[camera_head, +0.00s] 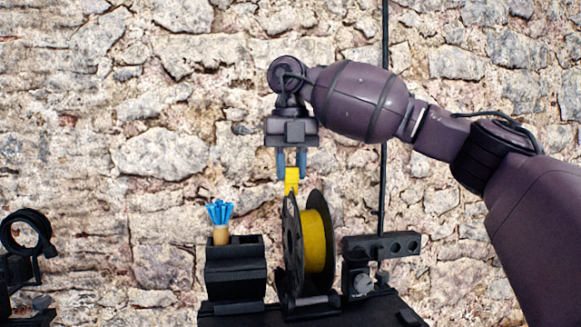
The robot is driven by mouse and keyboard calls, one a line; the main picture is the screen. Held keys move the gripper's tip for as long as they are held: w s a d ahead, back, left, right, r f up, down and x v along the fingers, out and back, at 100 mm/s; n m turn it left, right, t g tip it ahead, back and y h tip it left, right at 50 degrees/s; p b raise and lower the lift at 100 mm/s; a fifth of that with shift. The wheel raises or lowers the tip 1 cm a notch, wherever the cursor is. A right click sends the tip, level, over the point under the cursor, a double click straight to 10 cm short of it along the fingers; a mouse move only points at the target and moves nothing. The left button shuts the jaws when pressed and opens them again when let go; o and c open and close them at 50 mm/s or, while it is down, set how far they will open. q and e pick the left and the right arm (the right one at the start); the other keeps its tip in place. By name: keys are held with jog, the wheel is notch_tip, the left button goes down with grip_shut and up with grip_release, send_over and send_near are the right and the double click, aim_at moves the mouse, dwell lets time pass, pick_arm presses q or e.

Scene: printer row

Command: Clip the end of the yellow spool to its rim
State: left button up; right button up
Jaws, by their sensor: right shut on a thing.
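The yellow spool (316,241) stands upright with black round flanges and yellow filament wound between them. My right gripper (291,172) points straight down just above the top of the spool. Its blue-grey fingers are shut on a small yellow piece (291,181), which I take to be the filament end. The piece reaches down to the top of the near-left flange; I cannot tell whether it touches the rim. No separate clip can be made out at the rim. My left gripper is not in view.
Left of the spool, a black stepped block (235,272) bears a tan cup (220,235) of blue sticks (219,212). A black bracket with holes (382,246) stands close on the right. Black equipment with a ring (25,232) is far left. A stone wall is behind.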

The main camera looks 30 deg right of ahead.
jog(key=shift+f, duration=0.85)
jog(key=shift+c, duration=0.4)
dwell(1.9)
jog(key=o, duration=1)
jog(key=shift+w, duration=0.15)
jog(key=shift+o, duration=0.4)
jog(key=shift+r, duration=0.15)
jog(key=o, duration=0.4)
jog(key=shift+o, duration=0.2)
jog(key=shift+r, duration=0.1)
jog(key=shift+r+p, duration=0.9)
jog(key=shift+r, duration=2.55)
